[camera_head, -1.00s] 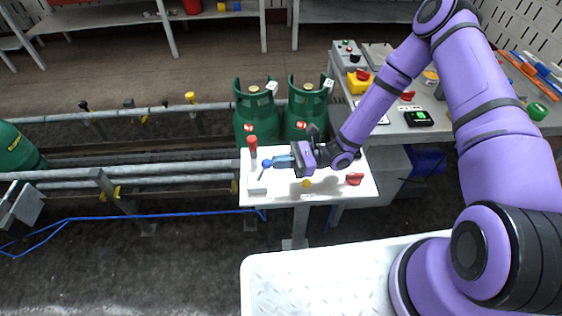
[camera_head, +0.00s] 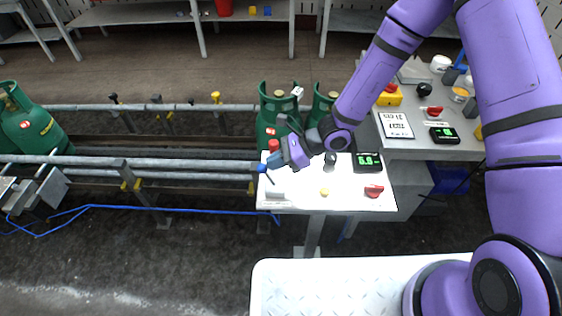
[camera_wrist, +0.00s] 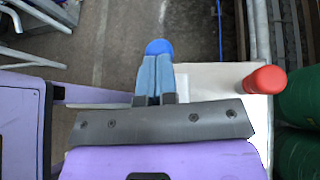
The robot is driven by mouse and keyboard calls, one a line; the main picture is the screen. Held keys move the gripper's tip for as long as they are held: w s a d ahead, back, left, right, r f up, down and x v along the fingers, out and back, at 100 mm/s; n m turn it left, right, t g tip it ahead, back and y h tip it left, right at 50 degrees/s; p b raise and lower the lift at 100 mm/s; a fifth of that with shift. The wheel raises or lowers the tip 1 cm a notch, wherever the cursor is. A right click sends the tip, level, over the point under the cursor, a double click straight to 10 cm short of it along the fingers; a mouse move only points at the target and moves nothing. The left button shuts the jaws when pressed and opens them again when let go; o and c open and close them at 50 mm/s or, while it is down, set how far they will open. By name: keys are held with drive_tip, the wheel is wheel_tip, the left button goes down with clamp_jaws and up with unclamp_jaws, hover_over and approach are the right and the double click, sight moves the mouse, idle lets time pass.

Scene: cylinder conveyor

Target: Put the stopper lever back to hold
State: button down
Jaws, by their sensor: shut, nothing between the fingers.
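The stopper lever is a dark rod with a blue knob (camera_head: 262,168), rising from a grey block (camera_head: 275,194) at the left end of the white panel (camera_head: 300,194). The rod leans left. My gripper (camera_head: 270,161) is shut and empty, its light-blue fingers right behind the knob. In the wrist view the knob (camera_wrist: 158,47) shows just beyond the closed fingertips (camera_wrist: 157,62); it looks touching, but I cannot be sure. The rod is mostly hidden in the wrist view. Any hold marking is too small to read.
A red-capped post (camera_head: 274,146) stands close to my gripper; its cap (camera_wrist: 264,80) is right of the fingers in the wrist view. The panel also has a display (camera_head: 368,162), a red knob (camera_head: 373,191) and a yellow button (camera_head: 325,192). Green cylinders (camera_head: 269,125) stand behind.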

drive_tip(key=shift+a, duration=0.35)
drive_tip(key=shift+a+r, duration=0.1)
idle(0.3)
